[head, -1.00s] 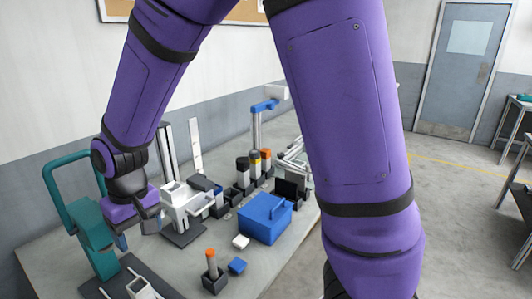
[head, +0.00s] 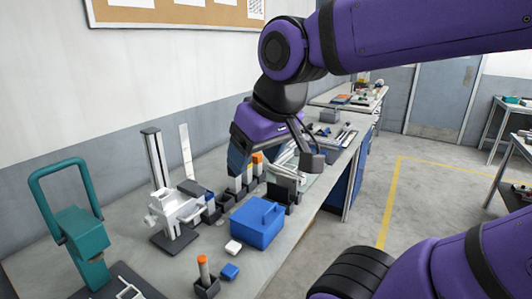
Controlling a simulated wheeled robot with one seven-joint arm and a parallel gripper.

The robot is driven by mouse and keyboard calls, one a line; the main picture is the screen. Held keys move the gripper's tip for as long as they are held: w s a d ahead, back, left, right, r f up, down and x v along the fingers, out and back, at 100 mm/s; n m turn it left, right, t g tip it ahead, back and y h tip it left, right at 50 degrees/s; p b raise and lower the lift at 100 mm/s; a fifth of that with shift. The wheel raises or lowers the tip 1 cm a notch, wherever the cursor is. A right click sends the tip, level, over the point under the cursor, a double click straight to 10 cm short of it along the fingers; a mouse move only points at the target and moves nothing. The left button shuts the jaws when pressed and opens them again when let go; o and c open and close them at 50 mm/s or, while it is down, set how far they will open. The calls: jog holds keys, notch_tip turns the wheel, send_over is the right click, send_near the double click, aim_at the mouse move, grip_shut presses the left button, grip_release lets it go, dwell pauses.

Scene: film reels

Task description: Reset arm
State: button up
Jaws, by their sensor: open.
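My gripper (head: 278,166) shows in the head view above the back right of the near workbench (head: 135,250). Its purple body hangs down, with one blue-grey finger at the left and a dark grey one at the right. The jaws are open and I see nothing held between them. Behind and below the gripper stand several dark holders with orange-topped and white tubes (head: 257,163), partly hidden by it. I cannot tell whether the fingers touch anything. My purple arm reaches in from the upper right.
A blue box (head: 256,222) with a handle, a white device (head: 172,212) on a dark base and a teal handled frame (head: 80,240) stand on the bench. An orange-topped tube (head: 203,270) sits in a dark holder at the front. Open floor lies to the right.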

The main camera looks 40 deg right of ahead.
jog(key=shift+s+d+r, duration=0.1)
jog(key=shift+s+d, duration=0.1)
jog(key=shift+s, duration=0.25)
jog(key=shift+s+d+r, duration=0.1)
jog(key=shift+s+d, duration=0.1)
jog(key=shift+s, duration=0.25)
